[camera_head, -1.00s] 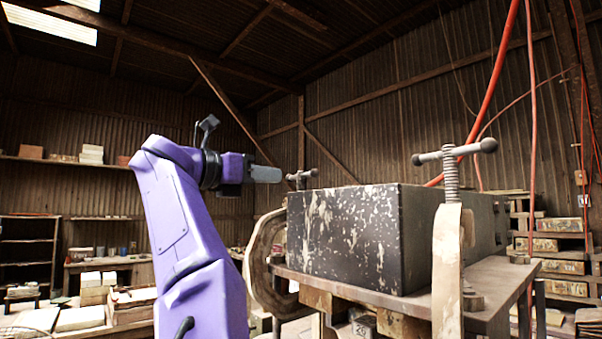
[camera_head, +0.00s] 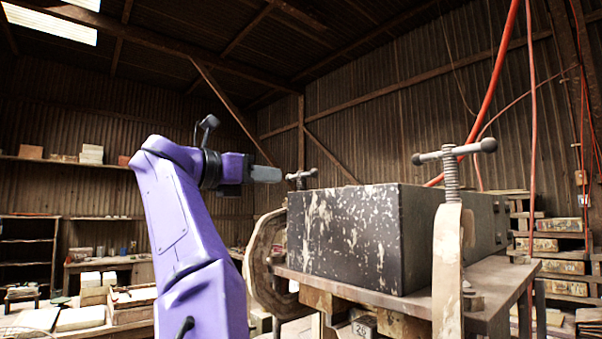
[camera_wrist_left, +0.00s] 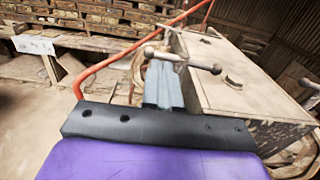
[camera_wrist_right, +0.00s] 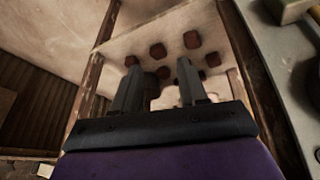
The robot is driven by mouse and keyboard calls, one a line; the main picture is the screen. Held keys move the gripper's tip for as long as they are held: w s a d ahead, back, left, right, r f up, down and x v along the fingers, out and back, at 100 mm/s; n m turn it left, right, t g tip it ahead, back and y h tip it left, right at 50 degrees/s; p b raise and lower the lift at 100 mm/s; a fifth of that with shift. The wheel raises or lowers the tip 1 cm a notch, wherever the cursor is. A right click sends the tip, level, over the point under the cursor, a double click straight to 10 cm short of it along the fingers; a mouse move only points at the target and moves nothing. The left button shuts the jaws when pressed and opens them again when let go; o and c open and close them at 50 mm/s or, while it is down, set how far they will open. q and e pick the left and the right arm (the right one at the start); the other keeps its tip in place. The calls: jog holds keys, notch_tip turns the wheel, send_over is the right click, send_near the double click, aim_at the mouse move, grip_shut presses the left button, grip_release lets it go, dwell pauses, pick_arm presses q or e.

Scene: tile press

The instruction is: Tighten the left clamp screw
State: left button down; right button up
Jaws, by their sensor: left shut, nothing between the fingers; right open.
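The left clamp screw (camera_head: 301,177) stands at the far left corner of the dark, paint-flecked press block, with its T-handle lying across the top. My left gripper (camera_head: 278,174) is shut and empty, its fingertips just left of the handle. In the left wrist view, the handle (camera_wrist_left: 203,67) crosses just beyond the shut fingers (camera_wrist_left: 163,82); I cannot tell whether they touch it. The block (camera_wrist_left: 240,85) lies to the right there. My right gripper (camera_wrist_right: 160,78) is open and empty in its wrist view; it is not visible in the head view.
A second clamp screw (camera_head: 452,175) with a ball-ended T-handle stands at the near right on its pale clamp frame (camera_head: 446,265). The block (camera_head: 350,235) rests on a worn table (camera_head: 490,290). A red hose (camera_head: 497,75) hangs behind. A pale board with dark round spots (camera_wrist_right: 205,45) faces the right gripper.

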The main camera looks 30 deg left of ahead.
pick_arm(q)
jog(key=shift+w, duration=0.1)
jog(key=shift+p+x, duration=0.55)
jog(key=shift+x, duration=0.8)
jog(key=shift+w+d+r, duration=0.1)
jog(key=shift+w, duration=0.15)
jog(key=shift+p+x, duration=0.4)
jog(key=shift+x, duration=0.35)
jog(key=shift+s+f+b, duration=0.2)
jog(key=shift+s+b, duration=0.05)
jog(key=shift+b, duration=0.25)
jog(key=b, duration=0.6)
send_near(291, 177)
jog(key=shift+v, duration=1.05)
